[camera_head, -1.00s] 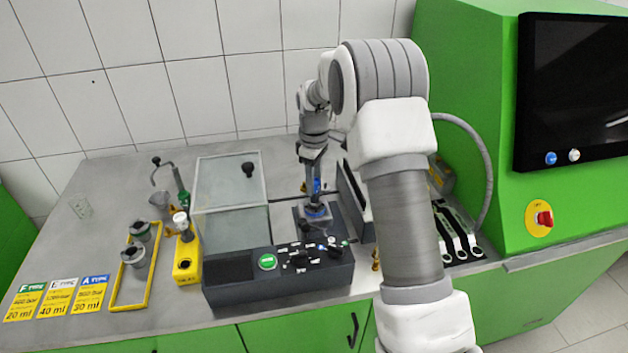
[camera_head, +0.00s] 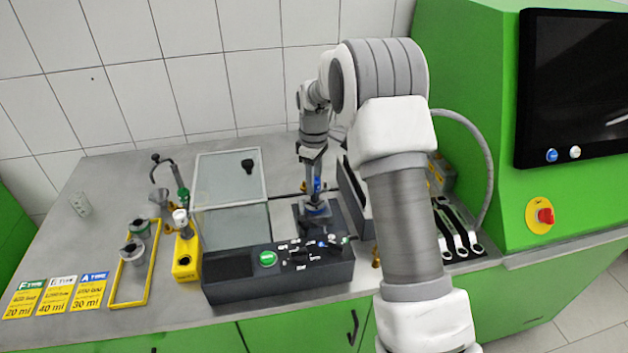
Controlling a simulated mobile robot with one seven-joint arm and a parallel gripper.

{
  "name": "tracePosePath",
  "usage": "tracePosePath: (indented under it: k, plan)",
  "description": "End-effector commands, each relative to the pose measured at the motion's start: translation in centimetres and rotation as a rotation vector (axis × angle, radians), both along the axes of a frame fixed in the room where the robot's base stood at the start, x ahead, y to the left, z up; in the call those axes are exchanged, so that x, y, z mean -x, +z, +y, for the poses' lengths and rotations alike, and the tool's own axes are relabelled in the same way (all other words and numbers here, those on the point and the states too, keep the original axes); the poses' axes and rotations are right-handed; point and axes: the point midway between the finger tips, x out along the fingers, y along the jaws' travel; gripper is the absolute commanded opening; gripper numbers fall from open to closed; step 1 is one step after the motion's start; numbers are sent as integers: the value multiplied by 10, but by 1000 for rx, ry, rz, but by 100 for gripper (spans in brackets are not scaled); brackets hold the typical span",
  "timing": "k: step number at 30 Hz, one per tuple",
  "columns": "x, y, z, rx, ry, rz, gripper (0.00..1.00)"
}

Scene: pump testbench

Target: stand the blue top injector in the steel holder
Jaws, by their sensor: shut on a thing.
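My gripper (camera_head: 314,168) points down over the dark test bench unit, right of the glass cover. It is shut on the blue top injector (camera_head: 317,186), whose blue part shows just below the fingers. The injector looks about upright.
The clear glass cover (camera_head: 230,178) stands close on the left. A control box (camera_head: 280,272) with knobs and a green button lies in front. A yellow block (camera_head: 187,255) and a yellow frame (camera_head: 133,290) with grey cups stand further left. The green cabinet (camera_head: 465,90) is at right.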

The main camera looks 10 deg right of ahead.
Motion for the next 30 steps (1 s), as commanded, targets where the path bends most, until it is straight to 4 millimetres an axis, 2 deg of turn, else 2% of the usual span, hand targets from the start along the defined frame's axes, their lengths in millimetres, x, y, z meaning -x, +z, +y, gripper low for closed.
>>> tracePosePath:
  k: [13,14,19,30]
  plan:
    - [0,-2,0,0,0,-1,0]
    - [0,-2,0,0,0,-1,44]
    - [0,-2,0,1,0,-1,74]
    - [0,0,0,-1,0,1,74]
